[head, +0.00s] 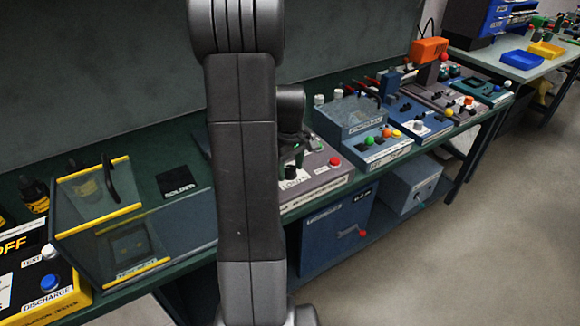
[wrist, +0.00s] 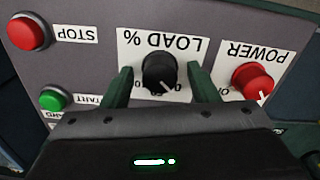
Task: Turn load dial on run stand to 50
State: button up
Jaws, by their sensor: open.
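The load dial (wrist: 158,72) is a black knob with a white pointer line on a white plate labelled LOAD %. In the wrist view the plate appears upside down, and the pointer slants toward the lower right. My gripper (wrist: 160,80) is open, with one green finger on each side of the dial and a gap at both sides. The scale numbers are mostly hidden by the knob and my gripper. In the head view the run stand (head: 320,174) is a grey panel on the bench, partly behind my arm; the dial is hidden there.
In the wrist view, a red POWER knob (wrist: 252,80) sits close to the right finger. A red STOP button (wrist: 28,32) and a green START button (wrist: 53,99) lie left. In the head view, a blue-grey unit (head: 362,130) stands right of the stand, and a clear yellow-edged box (head: 100,215) left.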

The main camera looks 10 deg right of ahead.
jog(key=c, duration=1)
jog(key=shift+m, duration=0.4)
jog(key=m, duration=0.3)
jog(key=shift+m, duration=2.5)
jog(key=o, duration=1)
